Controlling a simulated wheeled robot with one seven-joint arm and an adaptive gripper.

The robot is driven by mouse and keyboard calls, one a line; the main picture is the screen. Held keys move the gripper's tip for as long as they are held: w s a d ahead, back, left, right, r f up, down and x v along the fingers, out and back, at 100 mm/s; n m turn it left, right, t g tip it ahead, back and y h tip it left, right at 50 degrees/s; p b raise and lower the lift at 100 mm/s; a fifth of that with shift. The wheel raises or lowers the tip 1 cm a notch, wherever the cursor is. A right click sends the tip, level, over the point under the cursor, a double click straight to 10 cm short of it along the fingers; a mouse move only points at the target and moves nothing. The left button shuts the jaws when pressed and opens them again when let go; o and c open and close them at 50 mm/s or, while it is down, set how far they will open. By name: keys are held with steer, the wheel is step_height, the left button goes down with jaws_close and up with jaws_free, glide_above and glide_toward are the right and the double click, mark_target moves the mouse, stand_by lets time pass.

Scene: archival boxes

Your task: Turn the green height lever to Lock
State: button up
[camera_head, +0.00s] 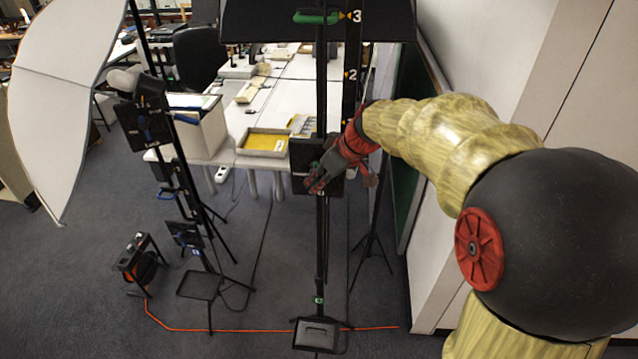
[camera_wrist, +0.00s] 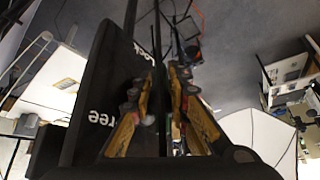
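A dark panel (camera_head: 302,153) sits on a tall black post (camera_head: 320,230) in the head view. My gripper (camera_head: 316,184) is at the panel's front, low on it. The wrist view shows the panel (camera_wrist: 98,75) close up, with white lettering ending in "ock" at its top and "ree" lower down. There my gripper (camera_wrist: 162,82) has orange-yellow fingers leaning toward each other, with a narrow dark part between them. Whether they touch or grip it is unclear. The green lever is mostly hidden by my fingers; only a trace of green shows between them.
A separate green handle (camera_head: 316,17) is at the post's top, beside a scale marked 3 and 2. A yellow-filled tray (camera_head: 264,142) is on the white table behind. Light stands and a white umbrella (camera_head: 62,95) are at left. An orange cable (camera_head: 215,329) crosses the floor.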

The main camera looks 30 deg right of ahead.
steer(key=shift+s+f, duration=0.1)
steer(key=v, duration=1.2)
stand_by(0.4)
steer(key=s+f+m+g+h+b, duration=0.2)
steer(key=s+f+m, duration=0.4)
steer(key=s+f, duration=0.15)
steer(key=s+a+f+n+t+b, duration=0.1)
steer(key=s+a+f+b, duration=0.8)
steer(key=s+a+f, duration=0.2)
steer(key=s+a, duration=0.2)
steer(key=s, duration=0.1)
steer(key=shift+a+n+t+h, duration=0.2)
steer(key=shift+n+t+h, duration=0.1)
